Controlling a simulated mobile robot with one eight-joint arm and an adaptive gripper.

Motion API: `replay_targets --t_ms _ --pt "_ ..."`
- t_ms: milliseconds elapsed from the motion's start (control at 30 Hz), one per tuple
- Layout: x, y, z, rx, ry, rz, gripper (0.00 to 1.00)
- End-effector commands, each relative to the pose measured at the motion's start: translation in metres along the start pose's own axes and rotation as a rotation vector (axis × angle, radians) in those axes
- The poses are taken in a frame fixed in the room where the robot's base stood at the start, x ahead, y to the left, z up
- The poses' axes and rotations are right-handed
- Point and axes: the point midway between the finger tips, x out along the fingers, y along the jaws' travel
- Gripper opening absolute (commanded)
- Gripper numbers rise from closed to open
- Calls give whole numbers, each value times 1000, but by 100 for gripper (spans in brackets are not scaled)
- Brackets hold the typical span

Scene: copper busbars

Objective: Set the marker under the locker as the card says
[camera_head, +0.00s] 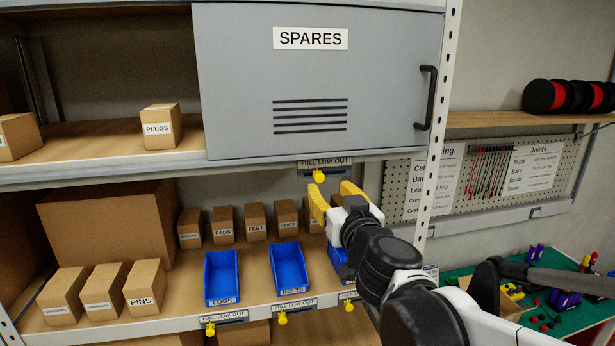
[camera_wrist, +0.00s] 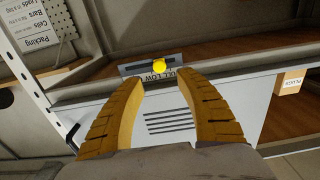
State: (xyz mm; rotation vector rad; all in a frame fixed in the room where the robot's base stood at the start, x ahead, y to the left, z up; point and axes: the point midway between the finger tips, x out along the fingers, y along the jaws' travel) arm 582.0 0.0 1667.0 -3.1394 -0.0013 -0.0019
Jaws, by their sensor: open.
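The grey locker (camera_head: 235,80), labelled SPARES, is shut; its face also shows upside down in the wrist view (camera_wrist: 220,110). Under it is a strip (camera_head: 340,163) lettered FULL LOW OUT. The strip's yellow round marker (camera_head: 319,176) hangs near its middle, around LOW. In the wrist view the marker (camera_wrist: 160,65) lies ahead of the gap between my fingertips. My gripper (camera_head: 333,192) is open and empty just below the strip; its yellow fingers frame the marker in the wrist view (camera_wrist: 161,81), apart from it. Cards headed Packing (camera_head: 435,185) and Joints (camera_head: 533,168) hang at right, mostly too small to read.
Blue bins (camera_head: 221,280) labelled LUGS and BOLTS stand on the shelf below, with similar marker strips (camera_head: 224,318) on its edge. Several cartons (camera_head: 144,287) stand left and behind. A white upright (camera_head: 435,130) is right of my gripper. A green bench (camera_head: 570,318) is lower right.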

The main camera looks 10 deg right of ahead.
Motion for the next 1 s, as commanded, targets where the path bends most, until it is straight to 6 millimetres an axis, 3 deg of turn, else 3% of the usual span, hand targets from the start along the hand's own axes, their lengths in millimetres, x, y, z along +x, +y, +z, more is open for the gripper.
replay_targets --t_ms 200,400,833,967,1000 --pt "42 0 -2 -2 0 0 42" --pt "68 0 -1 -2 -1 1 42" --pt "78 0 0 -2 -1 1 41" --pt "78 0 0 -3 -1 1 1" --pt "78 0 0 -3 -1 1 0"
